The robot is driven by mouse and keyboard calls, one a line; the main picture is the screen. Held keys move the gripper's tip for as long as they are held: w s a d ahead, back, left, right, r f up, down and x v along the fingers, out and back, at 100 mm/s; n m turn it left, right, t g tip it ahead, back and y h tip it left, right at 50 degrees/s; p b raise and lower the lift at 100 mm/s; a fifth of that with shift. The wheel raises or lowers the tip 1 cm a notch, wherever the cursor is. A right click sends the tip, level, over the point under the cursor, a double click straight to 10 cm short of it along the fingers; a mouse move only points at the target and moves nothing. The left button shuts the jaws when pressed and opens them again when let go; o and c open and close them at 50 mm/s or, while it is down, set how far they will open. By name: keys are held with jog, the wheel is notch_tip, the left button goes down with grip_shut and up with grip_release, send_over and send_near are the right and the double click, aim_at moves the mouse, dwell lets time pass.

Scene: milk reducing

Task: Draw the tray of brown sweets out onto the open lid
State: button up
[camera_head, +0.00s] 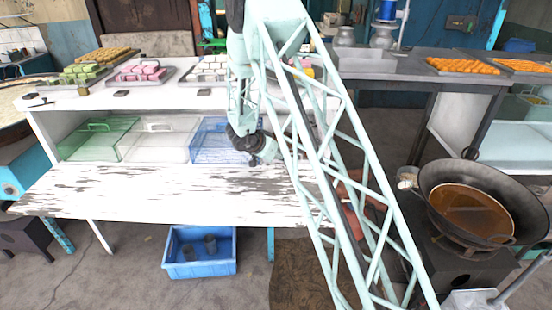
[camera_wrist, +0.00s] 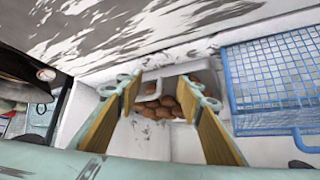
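In the wrist view, brown sweets (camera_wrist: 166,106) lie in a pale tray just beyond and between my fingertips. A pale raised bar, like a handle (camera_wrist: 150,76), shows at the tray's near side. My gripper (camera_wrist: 158,88) is open, one finger on each side of the bar. I cannot tell whether either finger touches it. In the head view my wrist hangs in front of the case, and the brown sweets are hidden behind my arm. The open lid (camera_head: 150,195) is a worn white board, flat in front of the case; it also shows in the wrist view (camera_wrist: 120,30).
A blue wire cover (camera_head: 210,142) stands close beside my gripper, also in the wrist view (camera_wrist: 268,85). Clear (camera_head: 158,140) and green (camera_head: 98,140) covers stand left. The lid looks bare. A pan of hot-looking oil (camera_head: 470,212) is at right; a blue crate (camera_head: 200,252) stands below.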

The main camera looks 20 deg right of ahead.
jog(key=shift+x, duration=0.75)
